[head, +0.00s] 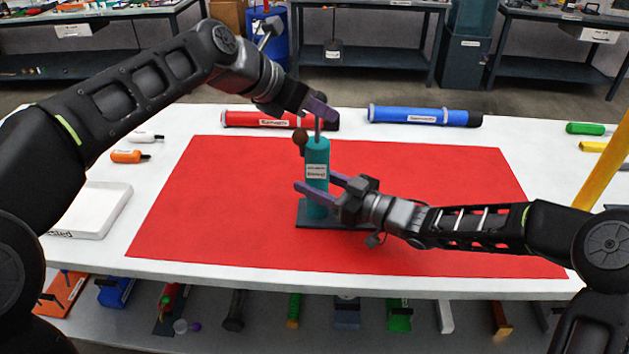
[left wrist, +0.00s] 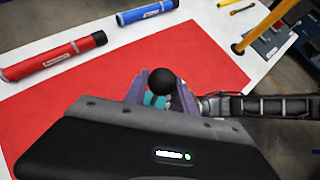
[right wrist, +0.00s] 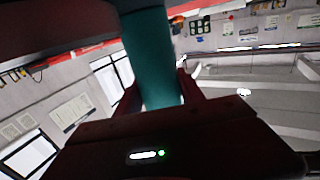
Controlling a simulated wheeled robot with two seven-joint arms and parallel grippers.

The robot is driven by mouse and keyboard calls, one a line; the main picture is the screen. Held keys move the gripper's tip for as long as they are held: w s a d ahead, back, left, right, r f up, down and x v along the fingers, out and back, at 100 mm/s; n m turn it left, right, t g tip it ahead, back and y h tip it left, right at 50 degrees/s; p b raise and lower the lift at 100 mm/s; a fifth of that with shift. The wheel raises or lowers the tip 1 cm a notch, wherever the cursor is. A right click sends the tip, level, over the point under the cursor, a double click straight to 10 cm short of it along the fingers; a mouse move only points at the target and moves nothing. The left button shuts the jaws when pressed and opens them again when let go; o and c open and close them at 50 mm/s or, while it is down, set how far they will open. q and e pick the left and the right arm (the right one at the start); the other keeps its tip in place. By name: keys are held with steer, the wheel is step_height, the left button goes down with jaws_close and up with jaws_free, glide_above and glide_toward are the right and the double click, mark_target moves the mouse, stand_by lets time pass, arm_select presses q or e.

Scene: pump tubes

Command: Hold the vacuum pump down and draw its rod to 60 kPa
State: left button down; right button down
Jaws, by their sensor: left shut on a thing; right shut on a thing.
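The vacuum pump has a teal barrel (head: 317,172) with a white label. It stands upright on a dark base plate (head: 312,222) on the red mat. A thin grey rod (head: 318,131) shows above the barrel. My left gripper (head: 319,107) is shut at the rod's top; the black ball knob (left wrist: 163,80) sits between its fingers in the left wrist view. My right gripper (head: 315,183) is shut around the lower barrel, which also fills the right wrist view (right wrist: 150,55). A brown round part (head: 300,137) is beside the barrel's top left. No pressure reading is legible.
A red tube (head: 250,119) and a blue tube (head: 415,115) lie along the table's back. A white tray (head: 92,208) and small orange and white tools are at left. The red mat (head: 440,180) is otherwise clear. A yellow post (head: 606,155) rises at right.

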arm_select(q)
steer(key=shift+r, duration=0.75)
steer(key=shift+f, duration=0.3)
steer(key=c, duration=0.8)
jaws_free()
steer(key=shift+c, duration=0.2)
steer(key=v, duration=0.8)
